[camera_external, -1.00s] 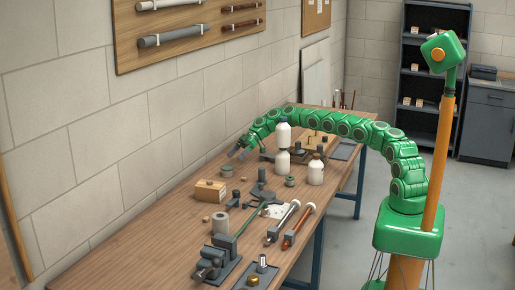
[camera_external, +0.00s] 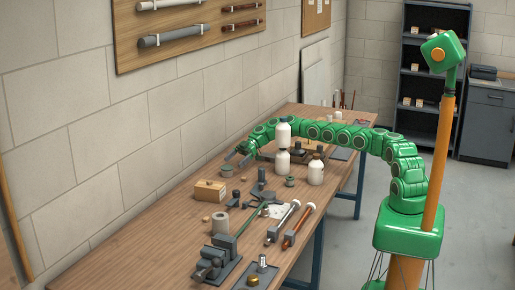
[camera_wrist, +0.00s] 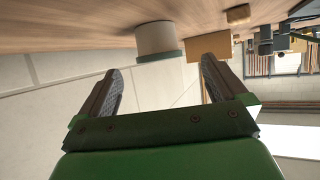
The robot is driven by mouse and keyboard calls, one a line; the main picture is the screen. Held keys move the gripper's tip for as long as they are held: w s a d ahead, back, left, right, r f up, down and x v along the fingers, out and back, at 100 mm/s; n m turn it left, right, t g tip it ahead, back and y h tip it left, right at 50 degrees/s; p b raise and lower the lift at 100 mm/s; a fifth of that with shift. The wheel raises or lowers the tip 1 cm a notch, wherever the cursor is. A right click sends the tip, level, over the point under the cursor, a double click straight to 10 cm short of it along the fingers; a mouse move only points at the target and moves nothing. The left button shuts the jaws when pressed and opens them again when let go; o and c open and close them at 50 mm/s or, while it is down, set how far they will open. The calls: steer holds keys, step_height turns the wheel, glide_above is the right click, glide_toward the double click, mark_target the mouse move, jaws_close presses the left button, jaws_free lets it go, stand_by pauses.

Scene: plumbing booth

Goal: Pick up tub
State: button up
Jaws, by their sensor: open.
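A small tub (camera_external: 227,171) with a dark greenish top stands on the workbench near the wall. In the wrist view, which is upside down, a pale round tub (camera_wrist: 159,40) with a green rim stands on the wooden top, ahead of the fingers. My gripper (camera_external: 233,158) is low over the bench, just behind the tub. In the wrist view my gripper (camera_wrist: 158,76) is open and empty, with the tub's near side between the lines of its fingers but apart from them. Another similar small tub (camera_external: 290,181) stands by the white bottles.
A wooden box (camera_external: 209,191) stands close to the tub on the workbench (camera_external: 150,232). White bottles (camera_external: 316,171) stand to the right, one (camera_external: 283,132) raised above another. A vice (camera_external: 220,262) and pipes (camera_external: 298,226) fill the front. The wall runs along the left.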

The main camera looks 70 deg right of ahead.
mark_target(227, 167)
steer(key=shift+r+x, duration=0.1)
steer(key=shift+x, duration=1.05)
steer(key=shift+r+x, duration=0.15)
steer(key=shift+x, duration=0.95)
steer(key=shift+w+a, duration=0.1)
steer(key=c, duration=1.2)
